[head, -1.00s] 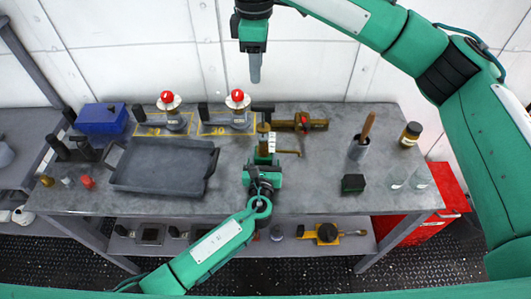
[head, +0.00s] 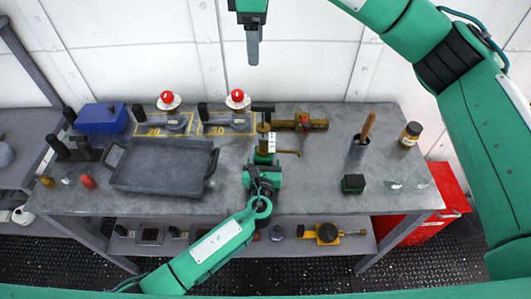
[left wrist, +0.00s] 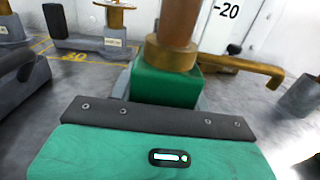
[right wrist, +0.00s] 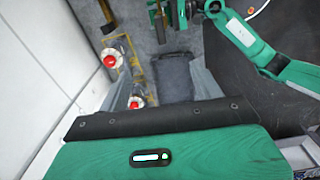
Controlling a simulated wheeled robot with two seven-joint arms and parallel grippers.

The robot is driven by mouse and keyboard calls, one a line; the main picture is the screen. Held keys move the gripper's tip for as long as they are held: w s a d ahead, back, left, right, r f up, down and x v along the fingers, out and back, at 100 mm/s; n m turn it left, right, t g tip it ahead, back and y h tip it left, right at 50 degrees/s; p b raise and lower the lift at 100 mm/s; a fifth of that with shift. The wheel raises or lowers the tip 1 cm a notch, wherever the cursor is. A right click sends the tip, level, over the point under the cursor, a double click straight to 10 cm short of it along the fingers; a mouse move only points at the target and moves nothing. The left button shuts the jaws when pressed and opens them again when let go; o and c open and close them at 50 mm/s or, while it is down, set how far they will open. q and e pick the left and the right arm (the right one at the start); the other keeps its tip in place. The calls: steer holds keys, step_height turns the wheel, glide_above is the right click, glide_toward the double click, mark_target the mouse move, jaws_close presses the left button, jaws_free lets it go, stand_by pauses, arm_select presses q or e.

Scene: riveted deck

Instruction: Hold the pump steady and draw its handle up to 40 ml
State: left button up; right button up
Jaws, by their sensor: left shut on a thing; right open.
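The pump (head: 265,133) stands on the bench with a brass barrel, green block base, side spout and white scale strip. Its dark T-handle (head: 263,108) is at the top. My left gripper (head: 264,163) is shut on the pump's green base (left wrist: 165,85), low down. In the left wrist view the brass collar (left wrist: 172,54) and spout (left wrist: 240,68) show, with a "-20" mark on the scale; the handle is out of frame. My right gripper (head: 253,55) is open and empty, above and behind the handle, apart from it. Its spread fingers (right wrist: 165,90) show in the right wrist view.
A grey tray (head: 118,183) lies left of the pump. Two red-knobbed devices (head: 168,100) stand on yellow-marked spots behind. A brass valve piece (head: 312,124) lies close to the pump's right. A holder with a wooden handle (head: 360,148), a jar (head: 410,134) and glasses stand farther right.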

steer(key=shift+o, duration=1.1)
step_height(320, 180, down, 9)
steer(key=w+a+m+t, duration=0.2)
steer(key=t, duration=0.1)
steer(key=shift+w+a+y, duration=0.3)
steer(key=shift+a+y, duration=0.05)
steer(key=shift+y, duration=0.05)
steer(key=m+t, duration=1.4)
steer(key=m, duration=0.1)
glide_toward(263, 109)
steer(key=shift+h, duration=0.4)
steer(key=w, duration=1.1)
steer(key=shift+a+f, duration=0.2)
steer(key=shift+f, duration=0.15)
